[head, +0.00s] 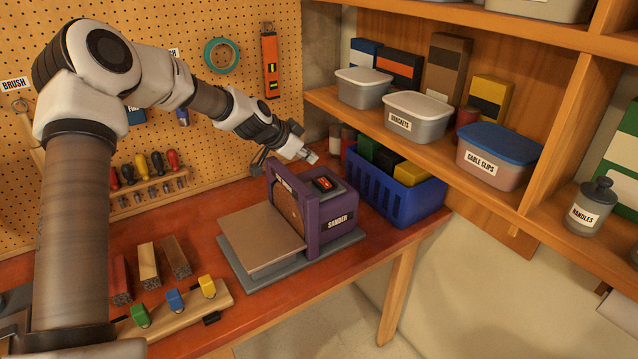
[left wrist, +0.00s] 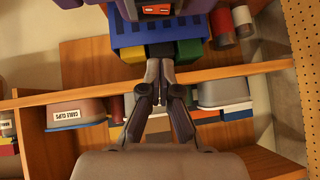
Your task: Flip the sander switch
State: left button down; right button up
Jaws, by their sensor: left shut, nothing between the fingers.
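The purple sander (head: 335,205) stands on a grey base on the red-brown bench, with a tan table plate in front of its disc. Its red switch (head: 323,184) sits in a dark plate on top; whether it is on or off is too small to tell. My left gripper (head: 309,156) is shut and empty, above and behind the sander, apart from the switch. In the left wrist view the closed fingers (left wrist: 160,68) point toward the blue crate, and part of the sander (left wrist: 175,5) shows at the top edge. My right gripper is not in view.
A blue crate (head: 390,195) with coloured boxes stands right behind the sander. Shelves with tubs (head: 418,111) rise at the right. Wood blocks (head: 148,265) and a rail with coloured clamps (head: 185,311) lie at front left. A pegboard (head: 225,20) backs the bench.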

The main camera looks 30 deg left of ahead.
pick_arm(q)
jog(key=b, duration=0.2)
send_over(326, 179)
jog(key=s, duration=0.2)
notch_tip(326, 179, down, 5)
jog(key=shift+s+a+f, duration=0.1)
jog(key=shift+s, duration=0.05)
jog(key=shift+s+f, duration=0.2)
jog(key=shift+f, duration=0.75)
jog(key=shift+a+f, duration=0.1)
jog(key=shift+f, duration=0.2)
jog(key=shift+w+a+f, duration=0.1)
jog(key=shift+a+f, duration=0.1)
jog(key=shift+f, duration=0.1)
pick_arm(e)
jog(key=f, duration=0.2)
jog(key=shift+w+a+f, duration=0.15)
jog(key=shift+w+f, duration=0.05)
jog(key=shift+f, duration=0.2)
